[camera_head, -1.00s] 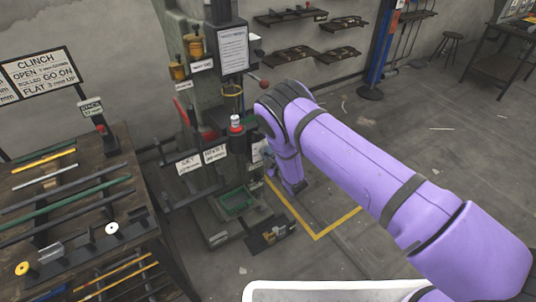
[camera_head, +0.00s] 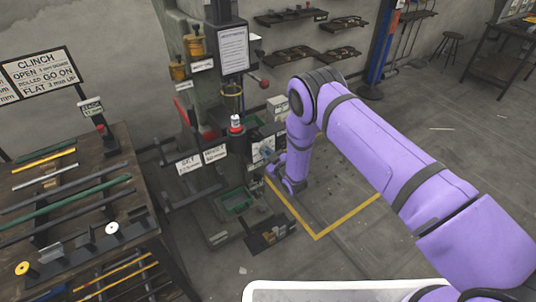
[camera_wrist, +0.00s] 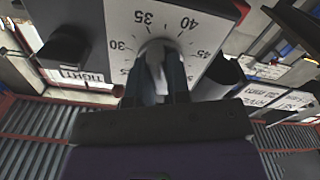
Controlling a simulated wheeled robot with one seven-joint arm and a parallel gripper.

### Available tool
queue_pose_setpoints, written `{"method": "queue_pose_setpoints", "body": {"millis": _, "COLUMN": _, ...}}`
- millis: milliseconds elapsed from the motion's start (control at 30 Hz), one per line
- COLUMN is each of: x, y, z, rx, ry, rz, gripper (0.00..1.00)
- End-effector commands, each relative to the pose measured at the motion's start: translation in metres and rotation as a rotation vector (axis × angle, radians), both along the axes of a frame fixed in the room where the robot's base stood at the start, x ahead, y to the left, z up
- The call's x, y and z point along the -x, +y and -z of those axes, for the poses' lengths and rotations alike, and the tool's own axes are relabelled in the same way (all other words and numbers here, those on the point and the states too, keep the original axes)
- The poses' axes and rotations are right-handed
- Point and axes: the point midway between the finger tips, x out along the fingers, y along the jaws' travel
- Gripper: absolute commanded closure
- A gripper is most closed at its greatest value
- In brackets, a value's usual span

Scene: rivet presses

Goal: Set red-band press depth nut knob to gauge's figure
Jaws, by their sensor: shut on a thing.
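The press (camera_head: 222,110) stands left of my arm in the head view, with a red part low on its column. In the wrist view a white dial plate (camera_wrist: 205,35) carries the figures 30, 35, 40 and 45. My gripper (camera_wrist: 157,80) is shut on this knob, a finger on each side. The knob's pointer is hidden, so I cannot read its setting. In the head view my gripper (camera_head: 269,155) is small beside the press. I cannot read the gauge's figure.
A workbench (camera_head: 130,160) with coloured rods stands at the left. A green tray (camera_head: 237,200) lies at the press base. A black block (camera_wrist: 62,48) and a dark cylinder (camera_wrist: 220,75) flank the knob.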

Motion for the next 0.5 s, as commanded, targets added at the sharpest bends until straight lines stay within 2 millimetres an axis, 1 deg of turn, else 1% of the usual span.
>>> {"method": "queue_pose_setpoints", "body": {"millis": 200, "x": 0.0002, "y": -0.0009, "z": 0.0008, "rx": -0.108, "ry": 0.075, "rz": 0.001, "gripper": 1.0}}
{"method": "queue_pose_setpoints", "body": {"millis": 500, "x": 0.0006, "y": -0.0003, "z": 0.001, "rx": -0.179, "ry": 0.125, "rz": 0.0, "gripper": 1.0}}
